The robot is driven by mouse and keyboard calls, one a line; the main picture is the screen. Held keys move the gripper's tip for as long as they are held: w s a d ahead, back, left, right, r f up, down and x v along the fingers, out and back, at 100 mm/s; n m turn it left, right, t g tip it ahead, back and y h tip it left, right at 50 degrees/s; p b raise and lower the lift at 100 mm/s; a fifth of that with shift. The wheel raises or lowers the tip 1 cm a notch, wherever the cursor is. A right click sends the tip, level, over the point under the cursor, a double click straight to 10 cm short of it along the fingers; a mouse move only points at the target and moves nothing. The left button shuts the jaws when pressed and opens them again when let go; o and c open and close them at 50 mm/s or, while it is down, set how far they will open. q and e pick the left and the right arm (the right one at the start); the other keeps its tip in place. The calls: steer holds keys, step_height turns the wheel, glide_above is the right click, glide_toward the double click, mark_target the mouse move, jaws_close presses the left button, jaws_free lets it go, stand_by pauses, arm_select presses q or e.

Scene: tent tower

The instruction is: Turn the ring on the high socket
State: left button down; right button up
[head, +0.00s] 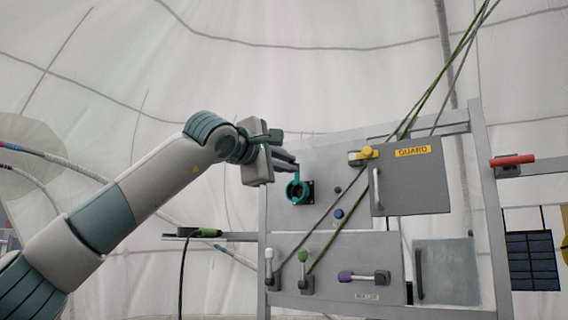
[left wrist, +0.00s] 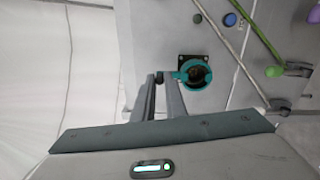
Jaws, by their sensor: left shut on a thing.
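The high socket (head: 306,187) is a dark round socket on a black square plate, on the upper left of the grey panel. A teal ring (head: 292,192) surrounds it; the ring also shows in the left wrist view (left wrist: 185,77), with a small lug on its left side. My left gripper (head: 294,164) reaches in from the left at the panel. The grip itself is partly hidden by the fingers. My right gripper is in neither view.
Below are several coloured-tipped levers (head: 303,270). A plug with cable (head: 207,232) rests on a left ledge.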

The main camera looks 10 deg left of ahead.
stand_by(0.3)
arm_select(q)
steer(key=c, duration=1.8)
jaws_free()
steer(key=shift+d, duration=0.1)
steer(key=shift+s, duration=0.15)
steer(key=b+v, duration=0.8)
steer(key=v, duration=0.9)
steer(key=shift+s+f, duration=0.1)
steer(key=shift+f, duration=0.1)
